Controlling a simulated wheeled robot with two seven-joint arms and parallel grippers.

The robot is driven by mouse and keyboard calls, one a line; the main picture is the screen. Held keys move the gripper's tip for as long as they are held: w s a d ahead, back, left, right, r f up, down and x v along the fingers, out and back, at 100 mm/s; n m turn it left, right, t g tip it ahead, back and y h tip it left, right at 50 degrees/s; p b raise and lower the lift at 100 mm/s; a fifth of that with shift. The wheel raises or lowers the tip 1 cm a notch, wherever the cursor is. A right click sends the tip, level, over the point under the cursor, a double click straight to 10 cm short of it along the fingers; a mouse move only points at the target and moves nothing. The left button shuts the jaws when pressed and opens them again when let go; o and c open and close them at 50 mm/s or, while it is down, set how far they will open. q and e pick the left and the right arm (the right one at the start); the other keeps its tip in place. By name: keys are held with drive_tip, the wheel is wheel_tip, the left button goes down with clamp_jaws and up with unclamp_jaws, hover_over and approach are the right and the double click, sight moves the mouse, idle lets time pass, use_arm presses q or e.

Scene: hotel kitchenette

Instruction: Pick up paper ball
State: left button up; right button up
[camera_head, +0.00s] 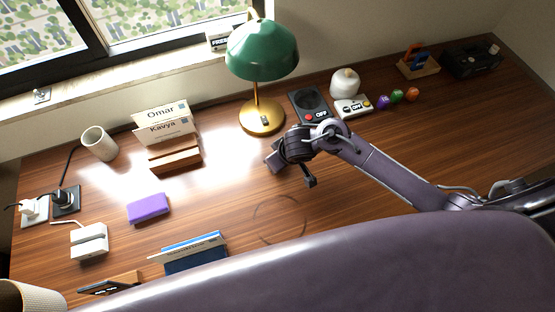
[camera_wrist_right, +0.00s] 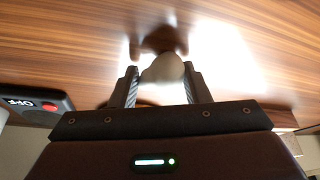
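The paper ball (camera_wrist_right: 163,69) is a small whitish lump in the right wrist view. It sits between the fingertips of my right gripper (camera_wrist_right: 160,74), over the wooden desk. The fingers are apart, one on each side of the ball. A thin gap shows at the left finger, and the ball is very close to the right one. In the head view my right gripper (camera_head: 275,160) is low over the middle of the desk, in front of the green lamp (camera_head: 262,50). There the ball is hidden by the gripper. My left gripper is not in view.
A black pad with a red button (camera_head: 311,106) and a white switch box (camera_head: 353,106) stand behind my right wrist. Card holders (camera_head: 175,158), a purple block (camera_head: 148,208) and a white cup (camera_head: 99,143) stand to the left.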

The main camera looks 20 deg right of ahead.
drive_tip(key=c, duration=0.5)
drive_tip(key=shift+r, duration=0.15)
wheel_tip(320, 180, up, 20)
drive_tip(key=p, duration=1)
drive_tip(key=shift+p, duration=0.4)
